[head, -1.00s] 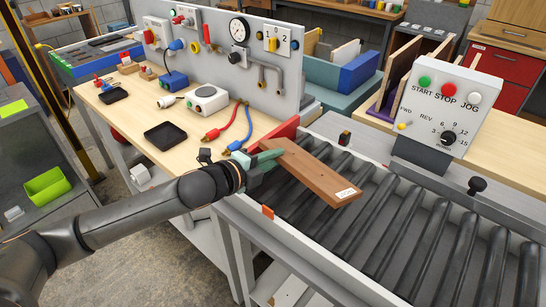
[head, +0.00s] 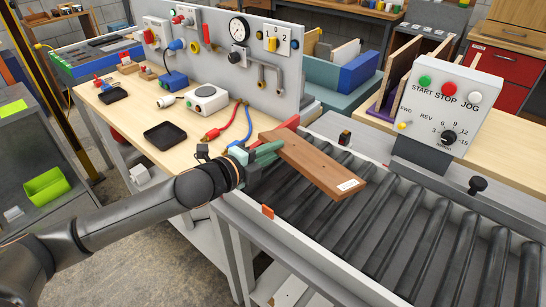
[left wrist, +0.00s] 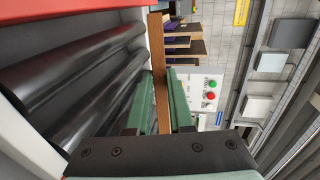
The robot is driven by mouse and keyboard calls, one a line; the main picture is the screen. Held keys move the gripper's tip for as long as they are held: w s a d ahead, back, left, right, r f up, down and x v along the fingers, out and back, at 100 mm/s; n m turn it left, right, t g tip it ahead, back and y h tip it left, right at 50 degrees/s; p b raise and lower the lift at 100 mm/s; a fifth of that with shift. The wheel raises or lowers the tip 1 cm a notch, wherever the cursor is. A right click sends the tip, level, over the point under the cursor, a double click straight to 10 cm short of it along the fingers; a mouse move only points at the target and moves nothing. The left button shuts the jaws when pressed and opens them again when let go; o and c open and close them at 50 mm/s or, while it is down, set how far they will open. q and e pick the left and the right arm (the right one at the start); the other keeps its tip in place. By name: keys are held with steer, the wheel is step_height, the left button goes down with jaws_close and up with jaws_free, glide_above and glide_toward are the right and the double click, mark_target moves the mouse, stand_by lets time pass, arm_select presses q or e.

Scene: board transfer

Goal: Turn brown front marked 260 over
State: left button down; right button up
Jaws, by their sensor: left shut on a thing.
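The brown front (head: 315,165) is a long flat board with a white label at its near right end; the label's text is too small to read. It is above the roller conveyor, near the conveyor's far left corner. My left gripper (head: 268,155) is shut on the board's left end, with green fingers. In the left wrist view the board (left wrist: 158,75) shows edge-on between the two green fingers (left wrist: 160,105). Whether the board touches the rollers is not clear. My right gripper is not in view.
The roller conveyor (head: 400,222) runs to the right, its rollers bare. A red stop (head: 290,124) stands at its left end. A control box (head: 442,108) stands behind it. The workbench (head: 128,120) at left holds a black tray (head: 165,135) and a panel with fittings.

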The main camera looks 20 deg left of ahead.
arm_select(q)
step_height(320, 180, up, 2)
steer(key=t+b, duration=0.2)
steer(key=b, duration=0.3)
steer(key=shift+r+h, duration=0.15)
steer(key=shift+h, duration=0.25)
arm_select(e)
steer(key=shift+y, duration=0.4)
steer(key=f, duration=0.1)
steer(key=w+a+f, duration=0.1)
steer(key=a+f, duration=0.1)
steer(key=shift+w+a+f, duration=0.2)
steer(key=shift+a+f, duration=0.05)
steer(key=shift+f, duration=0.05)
arm_select(q)
steer(key=shift+r, duration=0.1)
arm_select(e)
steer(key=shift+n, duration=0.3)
